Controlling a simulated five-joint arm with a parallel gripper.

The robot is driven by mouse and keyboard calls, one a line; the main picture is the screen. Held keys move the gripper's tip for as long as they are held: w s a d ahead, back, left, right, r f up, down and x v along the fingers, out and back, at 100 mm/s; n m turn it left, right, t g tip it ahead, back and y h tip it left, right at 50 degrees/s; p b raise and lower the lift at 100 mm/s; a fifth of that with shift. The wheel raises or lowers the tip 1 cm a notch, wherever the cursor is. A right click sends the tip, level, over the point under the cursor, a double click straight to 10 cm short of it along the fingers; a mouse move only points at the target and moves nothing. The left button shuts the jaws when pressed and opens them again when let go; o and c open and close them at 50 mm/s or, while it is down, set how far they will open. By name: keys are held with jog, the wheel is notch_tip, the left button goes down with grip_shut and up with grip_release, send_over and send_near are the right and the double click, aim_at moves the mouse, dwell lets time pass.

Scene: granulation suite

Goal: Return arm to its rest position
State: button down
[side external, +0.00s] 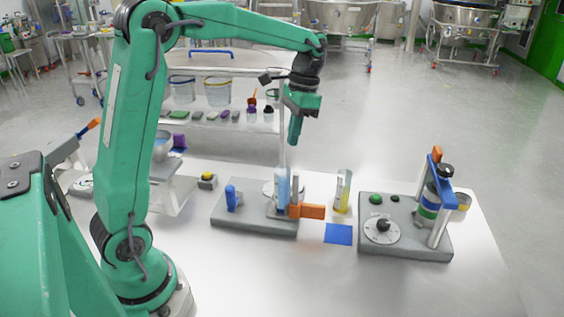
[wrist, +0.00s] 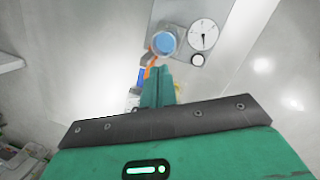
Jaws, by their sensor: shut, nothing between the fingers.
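My arm is green and reaches out over the table (side external: 260,285) from the left in the side view. My gripper (side external: 295,140) hangs pointing down, above the grey device with the blue-filled clear cylinder. It is shut and empty, with a clear gap between its tips and the things below. In the wrist view the closed green fingers (wrist: 158,85) point toward a round blue top (wrist: 164,42) beside a white dial (wrist: 203,35).
A grey device (side external: 230,222) with an orange lever (side external: 310,211) stands below my gripper. To its right are a yellow-marked cylinder (side external: 342,190), a blue square (side external: 339,234) and a grey dial unit (side external: 405,245) with an orange-and-blue clamp. A shelf cart (side external: 225,68) stands behind.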

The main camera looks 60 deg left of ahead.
jog(key=s+d+r+n+t, duration=0.1)
jog(key=s+d+t, duration=0.2)
jog(key=s, duration=0.6)
jog(key=s+d+n+t, duration=0.2)
jog(key=s+t, duration=0.3)
jog(key=s, duration=0.4)
jog(key=shift+d+r, duration=0.35)
jog(key=shift+d, duration=0.2)
